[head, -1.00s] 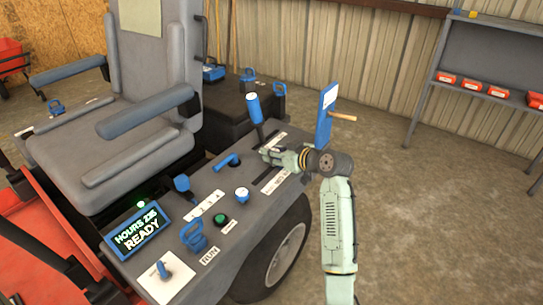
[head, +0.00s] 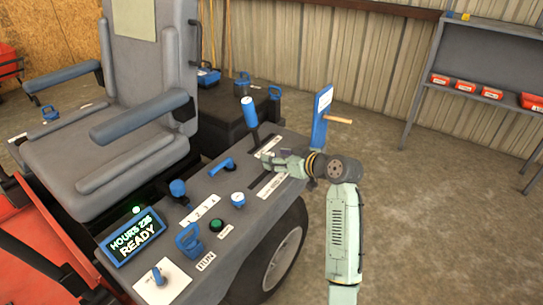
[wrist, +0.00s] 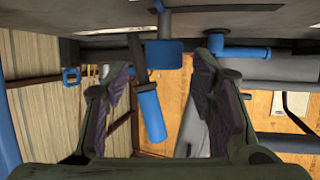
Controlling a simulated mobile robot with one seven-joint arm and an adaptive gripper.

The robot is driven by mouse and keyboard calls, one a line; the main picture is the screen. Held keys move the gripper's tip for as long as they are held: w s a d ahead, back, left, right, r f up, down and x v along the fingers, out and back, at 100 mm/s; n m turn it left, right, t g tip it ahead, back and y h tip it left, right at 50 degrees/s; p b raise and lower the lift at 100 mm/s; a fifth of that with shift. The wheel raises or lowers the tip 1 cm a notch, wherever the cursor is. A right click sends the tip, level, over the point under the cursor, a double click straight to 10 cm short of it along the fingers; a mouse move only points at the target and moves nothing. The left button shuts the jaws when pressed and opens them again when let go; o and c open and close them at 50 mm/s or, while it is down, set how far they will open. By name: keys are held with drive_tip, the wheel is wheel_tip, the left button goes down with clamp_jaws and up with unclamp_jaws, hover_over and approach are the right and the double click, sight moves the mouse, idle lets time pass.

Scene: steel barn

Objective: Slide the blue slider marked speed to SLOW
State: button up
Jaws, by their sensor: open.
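A blue block-shaped knob (wrist: 163,54), likely the speed slider, sticks out of the grey console in the wrist view. It stands between my open fingers and a little beyond their tips, with a gap on both sides. In the head view, my gripper (head: 266,161) reaches in low from the right over the console (head: 226,190), beside white label strips (head: 272,187). The slider is hidden there by my gripper, and the label text is too small to read. My gripper also shows in the wrist view (wrist: 165,76), open and empty.
A tall blue-handled lever (head: 249,112) stands just behind my gripper. A blue upright panel (head: 322,112) with a wooden peg stands at the console's far right corner. Open floor is right.

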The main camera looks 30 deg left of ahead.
drive_tip(key=v, duration=0.8)
drive_tip(key=shift+d+r, duration=0.1)
